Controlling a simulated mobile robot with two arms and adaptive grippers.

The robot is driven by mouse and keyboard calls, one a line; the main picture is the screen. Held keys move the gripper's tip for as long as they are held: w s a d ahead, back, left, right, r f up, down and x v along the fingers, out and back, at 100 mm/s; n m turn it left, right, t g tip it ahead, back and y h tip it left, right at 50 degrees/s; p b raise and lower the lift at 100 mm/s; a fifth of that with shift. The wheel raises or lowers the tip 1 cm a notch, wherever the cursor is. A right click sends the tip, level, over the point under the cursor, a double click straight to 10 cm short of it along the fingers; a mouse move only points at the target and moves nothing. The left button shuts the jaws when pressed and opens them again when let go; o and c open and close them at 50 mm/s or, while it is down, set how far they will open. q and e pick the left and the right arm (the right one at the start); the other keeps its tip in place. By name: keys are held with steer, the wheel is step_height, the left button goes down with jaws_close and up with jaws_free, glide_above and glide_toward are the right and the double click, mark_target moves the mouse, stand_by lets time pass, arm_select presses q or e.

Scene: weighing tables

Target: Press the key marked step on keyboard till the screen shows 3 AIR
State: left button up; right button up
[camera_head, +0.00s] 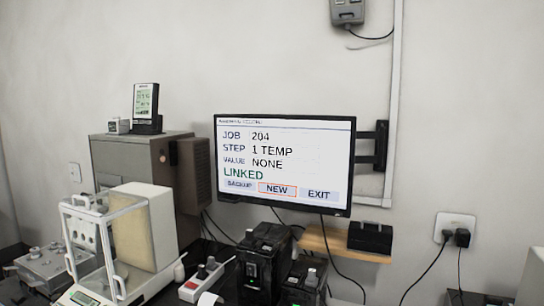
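The screen (284,163) hangs on the wall in the middle of the head view. It reads JOB 204, STEP 1 TEMP, VALUE NONE and LINKED in green. Below are BACKUP, NEW and EXIT; NEW has an orange outline. No keyboard with a step key can be made out in this view. Neither of my grippers is in view.
A balance with a clear draft shield (97,240) stands at the lower left, before a grey cabinet (135,160) with a small display unit (145,102) on top. Black devices (262,262) stand below the screen. A wooden shelf (312,240) holds a black box (370,237).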

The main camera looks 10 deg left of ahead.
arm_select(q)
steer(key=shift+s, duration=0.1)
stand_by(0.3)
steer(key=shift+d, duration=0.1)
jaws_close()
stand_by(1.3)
